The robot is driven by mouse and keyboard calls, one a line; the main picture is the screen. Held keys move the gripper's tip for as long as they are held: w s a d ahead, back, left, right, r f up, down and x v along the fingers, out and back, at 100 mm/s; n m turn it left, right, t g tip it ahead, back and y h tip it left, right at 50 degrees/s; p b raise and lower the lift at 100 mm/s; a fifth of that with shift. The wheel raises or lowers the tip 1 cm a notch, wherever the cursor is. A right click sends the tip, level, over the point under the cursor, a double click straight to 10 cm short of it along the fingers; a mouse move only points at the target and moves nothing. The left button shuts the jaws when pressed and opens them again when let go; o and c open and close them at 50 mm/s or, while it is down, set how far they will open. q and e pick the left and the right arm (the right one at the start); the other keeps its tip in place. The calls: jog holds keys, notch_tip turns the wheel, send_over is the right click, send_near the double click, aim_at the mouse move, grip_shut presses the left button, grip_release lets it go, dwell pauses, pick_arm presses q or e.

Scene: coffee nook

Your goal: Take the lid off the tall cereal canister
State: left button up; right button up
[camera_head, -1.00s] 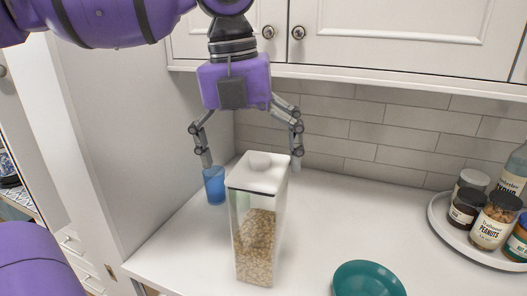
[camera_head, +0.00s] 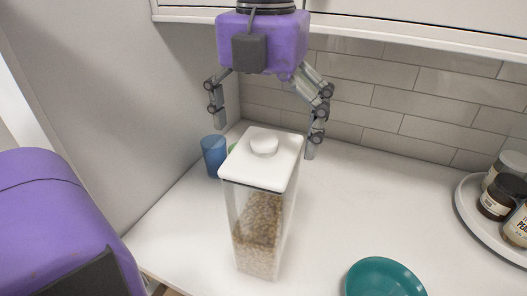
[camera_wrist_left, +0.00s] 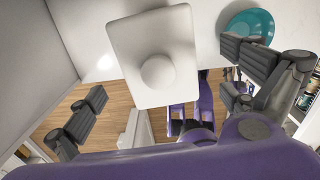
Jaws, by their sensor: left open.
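The tall cereal canister (camera_head: 262,220) stands upright on the white counter, clear-walled and partly filled with cereal. Its white lid (camera_head: 246,170) with a round knob (camera_head: 264,142) sits on top. My left gripper (camera_head: 266,139) is open and empty, pointing down, with its fingers spread to either side of the lid in the head view. In the left wrist view the lid (camera_wrist_left: 130,45) and its knob (camera_wrist_left: 157,72) lie between the open fingers of the left gripper (camera_wrist_left: 165,78), with no finger touching the knob. My right gripper is not seen.
A blue cup (camera_head: 213,156) stands behind the canister at left, near the side wall, with something green partly hidden beside it. A teal plate (camera_head: 385,278) is at front right. A round white tray (camera_head: 468,215) with jars is at far right. Cabinets overhang the back.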

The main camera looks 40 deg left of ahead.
pick_arm(q)
jog(key=shift+w+f, duration=0.1)
jog(key=shift+f, duration=1.25)
jog(key=shift+a, duration=0.1)
jog(key=c, duration=1.1)
